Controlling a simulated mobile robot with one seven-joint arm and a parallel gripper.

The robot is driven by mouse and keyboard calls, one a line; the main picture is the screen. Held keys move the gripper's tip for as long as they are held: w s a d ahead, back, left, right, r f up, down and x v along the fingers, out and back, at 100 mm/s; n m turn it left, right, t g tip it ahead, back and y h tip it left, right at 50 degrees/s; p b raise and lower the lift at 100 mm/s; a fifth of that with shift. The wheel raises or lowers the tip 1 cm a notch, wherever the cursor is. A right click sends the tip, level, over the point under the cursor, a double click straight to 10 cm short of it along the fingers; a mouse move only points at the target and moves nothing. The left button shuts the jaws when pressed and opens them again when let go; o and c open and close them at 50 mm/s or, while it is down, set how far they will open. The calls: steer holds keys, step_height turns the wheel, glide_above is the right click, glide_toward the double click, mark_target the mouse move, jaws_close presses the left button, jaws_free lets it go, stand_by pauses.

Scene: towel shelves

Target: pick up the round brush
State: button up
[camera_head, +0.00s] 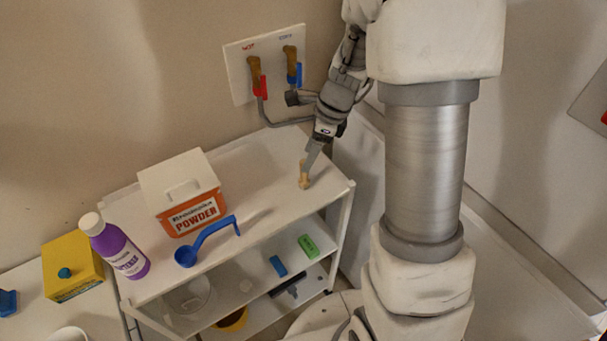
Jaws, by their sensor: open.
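A small tan, wood-coloured object (304,181), likely the round brush, stands on the top shelf of the white cart near its right end. It is small in the picture, and its bristles cannot be made out. My gripper (311,160) points down at it from above, with its fingertips at or just over its upper part. The fingers are open, but their gap is hard to see from this side. I cannot tell whether they touch the object or sit around it.
The white cart's top shelf (262,168) also holds a powder box (187,197), a blue scoop (207,240) and a purple bottle (119,252). Red and blue taps with a hose (291,123) are on the wall behind my gripper. Lower shelves hold a green block (308,246).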

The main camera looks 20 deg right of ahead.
steer(key=x, duration=0.4)
steer(key=b+x, duration=0.1)
steer(key=x, duration=0.3)
steer(key=shift+w+d+f, duration=0.1)
steer(key=shift+w+f, duration=0.05)
steer(key=shift+f, duration=0.3)
steer(key=shift+c, duration=0.3)
jaws_close()
